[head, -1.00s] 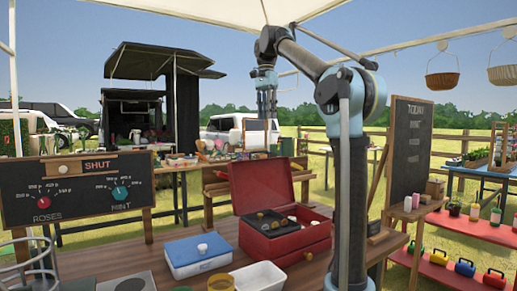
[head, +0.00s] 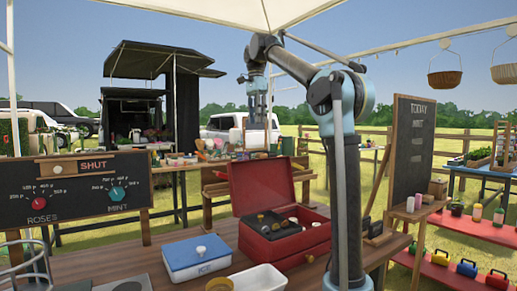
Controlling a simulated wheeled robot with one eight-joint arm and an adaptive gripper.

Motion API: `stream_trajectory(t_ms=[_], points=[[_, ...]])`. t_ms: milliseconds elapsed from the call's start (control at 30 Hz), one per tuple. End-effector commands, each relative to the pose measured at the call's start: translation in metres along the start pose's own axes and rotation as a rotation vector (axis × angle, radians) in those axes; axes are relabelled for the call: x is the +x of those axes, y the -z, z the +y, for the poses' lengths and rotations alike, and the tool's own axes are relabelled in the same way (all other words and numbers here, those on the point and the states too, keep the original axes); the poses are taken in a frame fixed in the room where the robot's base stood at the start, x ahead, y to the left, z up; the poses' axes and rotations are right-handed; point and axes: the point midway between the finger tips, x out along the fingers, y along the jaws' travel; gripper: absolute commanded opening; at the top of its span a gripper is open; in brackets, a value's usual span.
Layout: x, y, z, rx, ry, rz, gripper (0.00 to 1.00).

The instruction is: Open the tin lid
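A red tin (head: 320,255) with a drawer-like front and a small knob stands on the wooden table. Its hinged red lid (head: 262,184) stands raised at the back, and a dark tray inside holds several small round pieces. My gripper (head: 257,114) hangs fingers down, high up and apart from the tin, seen against the background above the lid. It looks empty, but it is too small to tell whether its fingers are open or shut.
A white tub (head: 260,278) and a yellowish round jar (head: 220,285) are at the front. A dial board (head: 75,192) reading SHUT is at left, a chalkboard (head: 410,145) at right.

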Motion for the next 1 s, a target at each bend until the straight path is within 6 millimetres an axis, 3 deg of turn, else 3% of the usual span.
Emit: stream_trajectory(t_ms=[600, 800, 1000], points=[[0.095, 0.000, 0.000, 0.000, 0.000, 0.000, 0.28], [0.112, 0.000, 0.000, 0.000, 0.000, 0.000, 0.28], [0.116, 0.000, 0.000, 0.000, 0.000, 0.000, 0.28]])
